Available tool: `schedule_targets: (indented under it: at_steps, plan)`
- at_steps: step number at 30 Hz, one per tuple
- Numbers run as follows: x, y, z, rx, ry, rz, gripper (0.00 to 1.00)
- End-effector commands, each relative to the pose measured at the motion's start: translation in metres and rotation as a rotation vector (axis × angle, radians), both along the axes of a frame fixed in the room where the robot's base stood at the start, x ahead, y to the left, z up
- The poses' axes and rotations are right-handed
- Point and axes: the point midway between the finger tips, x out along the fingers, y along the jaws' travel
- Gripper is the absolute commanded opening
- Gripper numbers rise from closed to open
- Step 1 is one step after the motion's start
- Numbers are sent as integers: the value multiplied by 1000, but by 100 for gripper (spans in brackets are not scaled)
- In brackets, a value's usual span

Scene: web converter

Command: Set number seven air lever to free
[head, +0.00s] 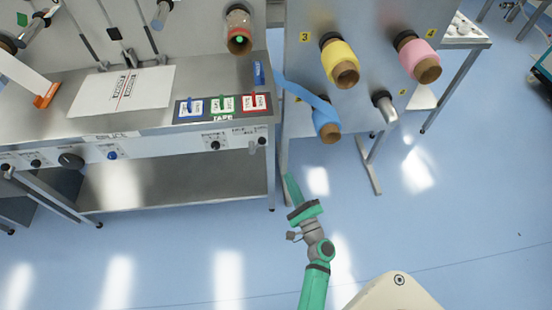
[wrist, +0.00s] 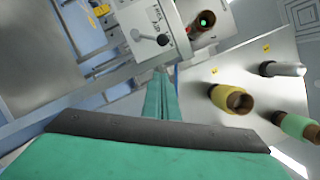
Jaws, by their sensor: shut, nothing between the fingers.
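A small lever with a dark ball knob (head: 215,145) sits on the white front rail of the steel table. In the wrist view a lever with a dark knob (wrist: 162,39) is on a pale panel with printed words, beyond my fingertips. I cannot read a number seven on either, nor tell the lever's setting. My gripper (head: 290,180) is shut and empty, in front of and below the table's right end, apart from the rail. Its green fingers also show in the wrist view (wrist: 162,90), together and pointing toward the panel.
A blue knob (head: 112,155) and a big black knob (head: 70,160) are farther left on the rail. Yellow (head: 342,63), pink (head: 417,60) and blue (head: 327,122) rolls and a bare spindle (head: 385,106) stick out at right. The floor before the table is clear.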

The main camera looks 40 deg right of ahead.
Motion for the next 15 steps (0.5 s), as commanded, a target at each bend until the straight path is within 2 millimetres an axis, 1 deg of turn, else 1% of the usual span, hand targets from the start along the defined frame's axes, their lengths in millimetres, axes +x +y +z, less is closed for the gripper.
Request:
schedule_targets:
  at_steps: [5,15]
  plan:
    - [18,-5,4,-2,0,1,0]
    - [78,-23,13,-1,0,1,0]
